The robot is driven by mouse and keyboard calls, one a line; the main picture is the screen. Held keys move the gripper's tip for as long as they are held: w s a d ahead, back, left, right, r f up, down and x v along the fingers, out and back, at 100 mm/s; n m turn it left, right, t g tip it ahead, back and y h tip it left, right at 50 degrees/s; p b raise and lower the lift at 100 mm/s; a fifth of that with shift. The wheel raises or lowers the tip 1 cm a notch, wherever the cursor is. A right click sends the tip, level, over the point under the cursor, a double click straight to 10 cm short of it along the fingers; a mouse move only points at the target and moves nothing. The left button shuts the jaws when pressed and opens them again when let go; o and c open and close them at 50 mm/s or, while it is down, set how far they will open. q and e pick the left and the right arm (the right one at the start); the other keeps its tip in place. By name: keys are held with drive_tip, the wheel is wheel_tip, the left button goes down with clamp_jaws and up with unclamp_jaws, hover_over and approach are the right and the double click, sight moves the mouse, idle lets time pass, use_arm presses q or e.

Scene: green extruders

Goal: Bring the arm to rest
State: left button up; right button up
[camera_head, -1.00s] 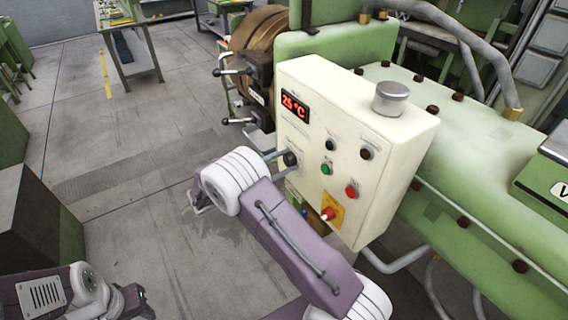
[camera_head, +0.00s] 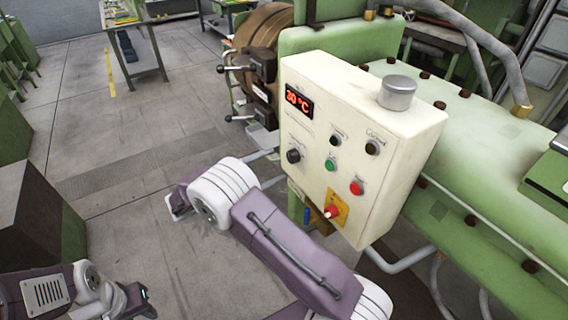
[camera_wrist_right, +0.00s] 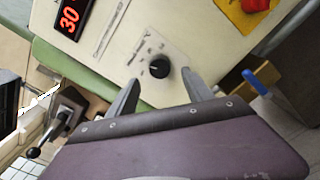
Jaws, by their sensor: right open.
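My right arm (camera_head: 290,250) reaches in from the lower right, its white wrist (camera_head: 225,195) left of the cream control box (camera_head: 345,140). In the right wrist view my right gripper (camera_wrist_right: 161,83) is open and empty, its two fingers apart. The black dial knob (camera_wrist_right: 158,68) is beyond the fingertips; I see no contact. The knob also shows in the head view (camera_head: 293,156), uncovered. The red display (camera_head: 299,102) reads 30 °C. My left gripper (camera_head: 138,300) is at the bottom left; its jaw opening is not clear.
The box carries green (camera_head: 330,164) and red (camera_head: 356,188) buttons and a red switch on a yellow plate (camera_head: 337,208). A green extruder (camera_head: 470,150) stands behind and right of it. A dark cabinet (camera_head: 35,215) is at left. Open floor (camera_head: 130,150) lies between.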

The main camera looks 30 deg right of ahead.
drive_tip(key=a, duration=0.3)
drive_tip(key=shift+s+a, duration=0.1)
drive_tip(key=shift+a, duration=0.05)
drive_tip(key=s+d+f+m+g+y, duration=0.2)
drive_tip(key=s+d+f+g+y, duration=0.1)
drive_tip(key=s+d+f+y, duration=0.35)
drive_tip(key=s+a+f+m+t+y, duration=0.3)
drive_tip(key=s+a+f+m+y, duration=0.3)
drive_tip(key=s+y, duration=0.5)
drive_tip(key=a+m, duration=0.2)
drive_tip(key=m, duration=0.1)
drive_tip(key=shift+a+f+y, duration=0.15)
drive_tip(key=shift+a+y, duration=0.2)
drive_tip(key=shift+a, duration=0.05)
